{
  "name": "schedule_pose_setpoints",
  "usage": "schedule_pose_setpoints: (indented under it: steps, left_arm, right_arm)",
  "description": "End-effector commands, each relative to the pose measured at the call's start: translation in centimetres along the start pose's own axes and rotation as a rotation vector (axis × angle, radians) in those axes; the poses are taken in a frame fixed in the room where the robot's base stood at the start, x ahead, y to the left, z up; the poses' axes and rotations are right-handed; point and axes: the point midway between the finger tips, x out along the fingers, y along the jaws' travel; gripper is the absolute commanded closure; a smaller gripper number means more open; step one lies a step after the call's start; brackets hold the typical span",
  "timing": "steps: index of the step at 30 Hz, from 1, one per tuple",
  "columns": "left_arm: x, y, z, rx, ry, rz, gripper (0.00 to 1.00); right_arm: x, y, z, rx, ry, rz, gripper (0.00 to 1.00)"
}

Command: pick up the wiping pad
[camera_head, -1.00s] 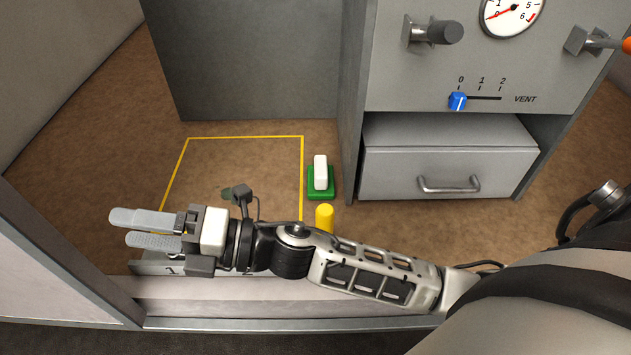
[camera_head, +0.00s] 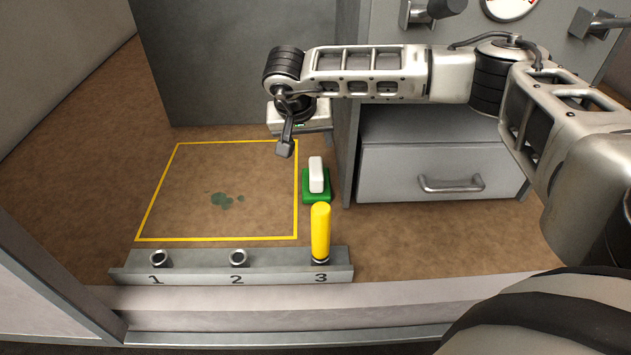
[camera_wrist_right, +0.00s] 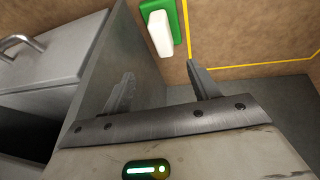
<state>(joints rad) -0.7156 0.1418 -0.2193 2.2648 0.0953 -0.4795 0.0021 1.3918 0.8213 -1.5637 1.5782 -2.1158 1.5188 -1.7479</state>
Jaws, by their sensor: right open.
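The wiping pad (camera_head: 316,190), a green base with a white block-shaped grip on top, lies on the brown surface just right of the yellow outline. It also shows at the top of the right wrist view (camera_wrist_right: 160,32). My right gripper (camera_wrist_right: 160,88) is open and empty, its two fingers apart, with the pad beyond them. My left gripper is not in view.
A yellow-outlined area (camera_head: 178,190) holds dark green spots (camera_head: 222,200). A grey rack (camera_head: 195,268) numbered 1 to 3 stands in front, with a yellow cylinder (camera_head: 320,230) upright at 3. The grey cabinet with a drawer (camera_head: 440,172) is right of the pad.

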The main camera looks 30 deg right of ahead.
Motion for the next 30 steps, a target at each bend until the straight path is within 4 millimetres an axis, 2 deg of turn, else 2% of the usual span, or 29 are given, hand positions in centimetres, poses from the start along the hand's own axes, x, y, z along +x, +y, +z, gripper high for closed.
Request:
schedule_pose_setpoints:
  steps: [3, 9, 17, 25, 30]
  left_arm:
    - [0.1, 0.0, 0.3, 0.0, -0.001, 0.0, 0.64]
    - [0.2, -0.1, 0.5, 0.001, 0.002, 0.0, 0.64]
    - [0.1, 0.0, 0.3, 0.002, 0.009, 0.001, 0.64]
    - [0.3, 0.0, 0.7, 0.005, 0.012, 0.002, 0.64]
    - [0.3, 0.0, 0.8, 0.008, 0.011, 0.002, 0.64]
  right_arm:
    - [2.9, -0.1, 0.2, 0.001, -0.004, 0.002, 0.4]
    - [6.7, -0.2, 0.2, 0.001, -0.004, -0.002, 0.4]
    - [8.6, -0.3, 0.2, 0.0, -0.003, -0.004, 0.4]
    - [12.5, -0.6, 0.3, 0.002, -0.005, -0.002, 0.4]
    - [13.3, -0.7, 0.2, 0.001, -0.003, -0.005, 0.4]
